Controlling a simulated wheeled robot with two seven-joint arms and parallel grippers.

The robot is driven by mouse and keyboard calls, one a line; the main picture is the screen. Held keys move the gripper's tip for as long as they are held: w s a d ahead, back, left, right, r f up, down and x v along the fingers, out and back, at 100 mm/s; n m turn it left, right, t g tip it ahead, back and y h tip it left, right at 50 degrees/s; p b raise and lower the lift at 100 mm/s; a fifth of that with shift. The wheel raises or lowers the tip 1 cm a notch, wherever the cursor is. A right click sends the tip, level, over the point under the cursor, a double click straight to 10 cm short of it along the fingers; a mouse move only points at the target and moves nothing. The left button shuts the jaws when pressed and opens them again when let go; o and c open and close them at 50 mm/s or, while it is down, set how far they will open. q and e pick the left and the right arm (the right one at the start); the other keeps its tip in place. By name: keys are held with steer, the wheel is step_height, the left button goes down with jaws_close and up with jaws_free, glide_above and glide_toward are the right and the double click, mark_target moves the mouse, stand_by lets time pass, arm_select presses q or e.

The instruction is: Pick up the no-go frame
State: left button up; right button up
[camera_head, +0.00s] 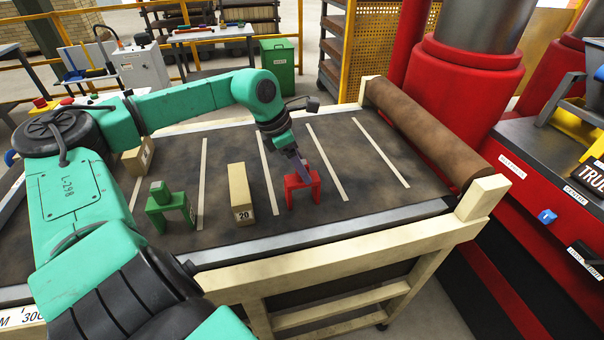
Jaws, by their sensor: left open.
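The no-go frame (314,187), a small red arch that I take for it by its colour, stands upright on the dark table belt between two pale stripes. My left gripper (301,170) points down at its top from above and is open. Its fingertips overlap the red top in the picture, and I cannot tell whether they touch it. A green frame (170,210) with a raised block on top stands further left. My right gripper is not in view.
A tan block marked 20 (241,195) stands just left of the red frame. A brown roller (425,130) and the red press (465,75) bound the right end. The belt right of the red frame is clear.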

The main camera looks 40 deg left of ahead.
arm_select(q)
steer(key=shift+w+d+f, duration=0.1)
steer(key=shift+d+f, duration=0.1)
steer(key=shift+f, duration=0.3)
jaws_close()
stand_by(1.1)
